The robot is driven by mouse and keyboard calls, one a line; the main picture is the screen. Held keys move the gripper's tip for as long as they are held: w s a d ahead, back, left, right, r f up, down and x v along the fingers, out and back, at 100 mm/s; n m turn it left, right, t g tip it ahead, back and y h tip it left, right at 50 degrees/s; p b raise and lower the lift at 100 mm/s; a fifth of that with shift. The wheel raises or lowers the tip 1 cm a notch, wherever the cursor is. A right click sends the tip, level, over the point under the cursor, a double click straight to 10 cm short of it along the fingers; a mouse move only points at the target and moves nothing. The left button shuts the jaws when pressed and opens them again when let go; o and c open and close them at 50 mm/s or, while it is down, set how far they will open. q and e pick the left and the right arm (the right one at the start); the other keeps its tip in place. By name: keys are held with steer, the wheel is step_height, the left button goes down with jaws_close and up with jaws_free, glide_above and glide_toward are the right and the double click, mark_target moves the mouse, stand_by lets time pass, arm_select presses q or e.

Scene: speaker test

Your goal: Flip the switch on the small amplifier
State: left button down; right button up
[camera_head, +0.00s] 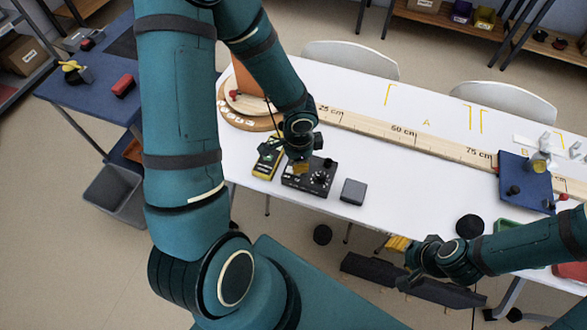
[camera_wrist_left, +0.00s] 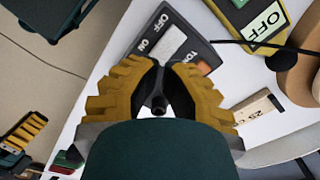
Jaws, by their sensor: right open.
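The small amplifier (camera_head: 304,184), a black box with knobs, lies on the white table. In the left wrist view its dark panel (camera_wrist_left: 190,30) shows a pale switch (camera_wrist_left: 171,42) between the words OFF and ON, with an orange patch beside it. My left gripper (camera_head: 300,168) points down over the amplifier's rear left part and hides the switch in the head view. Its yellow fingers (camera_wrist_left: 157,66) look closed together, with nothing visible between them, just short of the switch. I cannot tell whether they touch the panel. My right gripper (camera_head: 398,265) is open and empty off the table's front edge.
A yellow meter (camera_head: 267,162) stands close left of the amplifier and a grey box (camera_head: 353,191) to its right. A long wooden ruler (camera_head: 380,129) lies behind. A round wooden base (camera_head: 240,118) is at the back left. The table's middle is mostly clear.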

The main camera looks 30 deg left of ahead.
arm_select(q)
steer(key=shift+f+b, duration=1.8)
steer(key=shift+b, duration=0.1)
stand_by(1.3)
steer(key=shift+r+p, duration=2.95)
steer(key=shift+r, duration=0.65)
steer(key=shift+f, duration=0.1)
